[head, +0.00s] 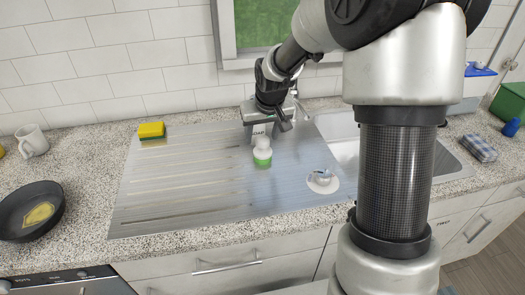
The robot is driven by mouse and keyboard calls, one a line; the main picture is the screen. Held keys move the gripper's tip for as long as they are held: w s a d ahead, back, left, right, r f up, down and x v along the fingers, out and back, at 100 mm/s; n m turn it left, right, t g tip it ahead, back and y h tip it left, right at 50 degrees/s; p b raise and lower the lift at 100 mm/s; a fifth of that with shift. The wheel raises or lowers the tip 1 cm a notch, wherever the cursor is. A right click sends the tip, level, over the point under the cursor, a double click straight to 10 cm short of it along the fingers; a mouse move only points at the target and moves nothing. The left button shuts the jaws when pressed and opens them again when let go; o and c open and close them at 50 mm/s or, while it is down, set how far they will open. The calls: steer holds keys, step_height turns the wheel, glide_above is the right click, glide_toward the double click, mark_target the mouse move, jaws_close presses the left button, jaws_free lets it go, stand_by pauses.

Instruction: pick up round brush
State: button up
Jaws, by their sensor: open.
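A low round thing (322,182) with a white rim and a grey knob on top lies on the metal drainboard, left of the sink basin; it looks like the round brush. My gripper (270,120) is open and hangs over the back of the drainboard, up and to the left of the round thing and apart from it. A white-topped bottle-like thing with a green lower part (262,154) stands just below the gripper in the picture. A pale item marked SOAP (258,132) is partly hidden by the gripper.
A yellow and green sponge (151,131) sits at the drainboard's back left. A mug (32,140) and a dark pan (30,210) are at the left. The sink (345,150) is partly hidden by my arm. A folded cloth (479,148) lies right. The drainboard's left half is clear.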

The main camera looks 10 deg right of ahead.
mark_target(263, 138)
steer(key=x, duration=0.5)
steer(key=shift+w+d, duration=0.15)
steer(key=shift+d, duration=0.25)
steer(key=c, duration=0.8)
steer(key=shift+r, duration=0.1)
steer(key=shift+r, duration=0.45)
step_height(263, 138, up, 3)
steer(key=shift+f, duration=0.1)
steer(key=s, duration=1.2)
steer(key=s+d, duration=0.1)
steer(key=s, duration=0.5)
steer(key=shift+d+f, duration=0.1)
steer(key=shift+d, duration=0.05)
